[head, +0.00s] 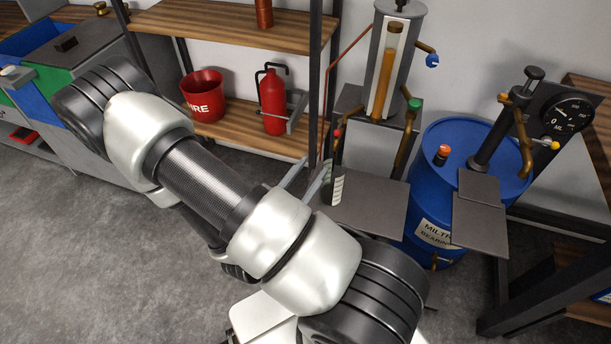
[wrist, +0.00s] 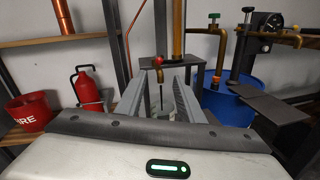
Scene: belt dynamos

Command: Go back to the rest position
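My gripper (head: 314,170) reaches out beyond my white and black arm, in the middle of the head view. Its two grey fingers also show in the wrist view (wrist: 162,82), spread apart with a clear gap between them. A tap with a red knob (wrist: 157,62) shows just beyond the fingertips in the wrist view. I cannot tell whether a finger touches the container. My wrist hides part of the view below.
A blue drum (head: 440,170) with pipes and a gauge (head: 567,112) stands at right. A glass column (head: 390,62) rises behind the plate (head: 368,207). A wooden shelf holds a red FIRE bucket (head: 203,95) and a red extinguisher (head: 272,103). Grey floor at lower left is clear.

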